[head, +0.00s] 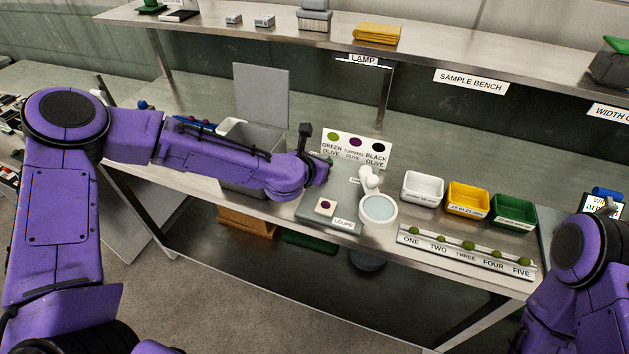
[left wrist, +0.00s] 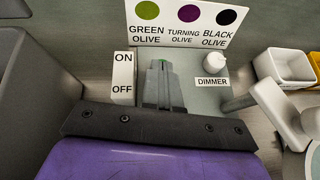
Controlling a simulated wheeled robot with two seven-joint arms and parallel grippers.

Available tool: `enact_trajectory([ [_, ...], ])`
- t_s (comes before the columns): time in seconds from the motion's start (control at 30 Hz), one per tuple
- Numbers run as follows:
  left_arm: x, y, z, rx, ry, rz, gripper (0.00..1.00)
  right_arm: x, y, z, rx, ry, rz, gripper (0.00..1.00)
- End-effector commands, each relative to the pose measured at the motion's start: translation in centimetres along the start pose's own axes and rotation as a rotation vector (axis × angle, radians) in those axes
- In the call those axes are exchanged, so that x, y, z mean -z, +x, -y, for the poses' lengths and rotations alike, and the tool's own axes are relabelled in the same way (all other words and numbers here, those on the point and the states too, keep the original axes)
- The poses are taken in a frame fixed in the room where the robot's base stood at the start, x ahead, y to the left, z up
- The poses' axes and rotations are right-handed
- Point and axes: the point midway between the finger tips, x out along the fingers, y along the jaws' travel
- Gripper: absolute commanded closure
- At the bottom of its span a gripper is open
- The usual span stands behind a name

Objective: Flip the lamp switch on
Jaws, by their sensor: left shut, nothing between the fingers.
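My left gripper (left wrist: 163,82) is shut and empty in the left wrist view, its grey fingers close together beside a white ON/OFF label (left wrist: 123,78). ON is at the far end of the label and OFF at the near end. The switch itself does not show clearly; the fingers cover the spot right of the label. A small green spot shows at the fingertips. In the head view my left gripper (head: 318,170) is above the bench by the olive colour card, fingertips hidden. A LAMP label (head: 363,60) is on the upper shelf edge. My right gripper is out of view.
A white dimmer knob (left wrist: 213,66) stands right of the fingers. The colour card (head: 356,148) is just behind. A white-rimmed loupe (head: 378,209) stands to the right, with white (head: 423,187), yellow (head: 468,200) and green (head: 514,211) bins beyond. A grey open-lidded box (head: 262,95) is left.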

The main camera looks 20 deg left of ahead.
Motion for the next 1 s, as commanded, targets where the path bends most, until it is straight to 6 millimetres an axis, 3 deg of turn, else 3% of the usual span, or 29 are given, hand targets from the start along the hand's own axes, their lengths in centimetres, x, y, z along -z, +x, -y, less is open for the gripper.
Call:
enact_trajectory([
  [0.13, -0.6, 0.9, -0.2, -0.001, -0.002, 0.001, 1.0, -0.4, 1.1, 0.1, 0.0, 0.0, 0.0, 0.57],
  [1.0, -2.2, -0.1, -0.2, -0.001, 0.0, 0.0, 1.0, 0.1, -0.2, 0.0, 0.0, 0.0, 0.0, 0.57],
])
